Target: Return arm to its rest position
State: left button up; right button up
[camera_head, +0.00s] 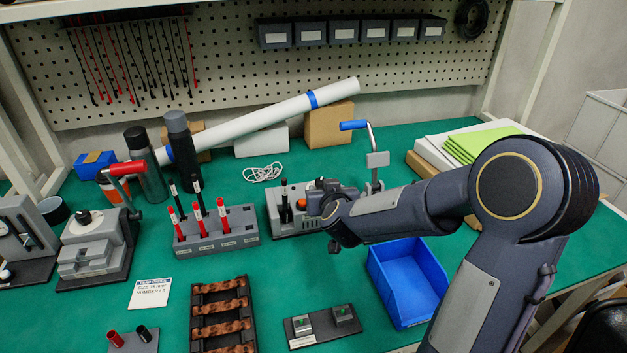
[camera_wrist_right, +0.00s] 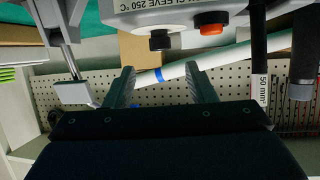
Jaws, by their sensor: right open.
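My right arm reaches in from the right over the green bench in the head view. Its gripper (camera_head: 318,203) is at the grey sleeve heater (camera_head: 290,213), partly hidden by my own wrist. In the right wrist view the two fingers of my right gripper (camera_wrist_right: 160,82) stand apart with nothing between them. The heater, with a black and an orange button, shows at the top of that view (camera_wrist_right: 185,14). I cannot tell from these views whether the fingers touch it. My left gripper is not in view.
A blue bin (camera_head: 408,280) lies under my right forearm. A lever press (camera_head: 375,165) stands behind the wrist. A grey rack with red and black tools (camera_head: 210,235) is left of the heater. A copper busbar tray (camera_head: 222,318) is in front. Free bench lies between rack and bin.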

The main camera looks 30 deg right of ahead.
jog(key=s+a+r+n+g+y+p, duration=0.1)
jog(key=s+a+r+n+y+p, duration=0.1)
jog(key=s+a+r+y+p, duration=0.65)
jog(key=s+a+r+g+p, duration=0.1)
jog(key=s+a+g, duration=0.1)
jog(key=s, duration=0.9)
jog(key=s+a+r+g+p, duration=0.1)
jog(key=s+a+g, duration=0.2)
jog(key=s, duration=0.7)
jog(key=shift+s+r+g+p, duration=0.2)
jog(key=shift+s+g+p, duration=0.2)
jog(key=shift+g, duration=0.1)
jog(key=shift+n, duration=0.3)
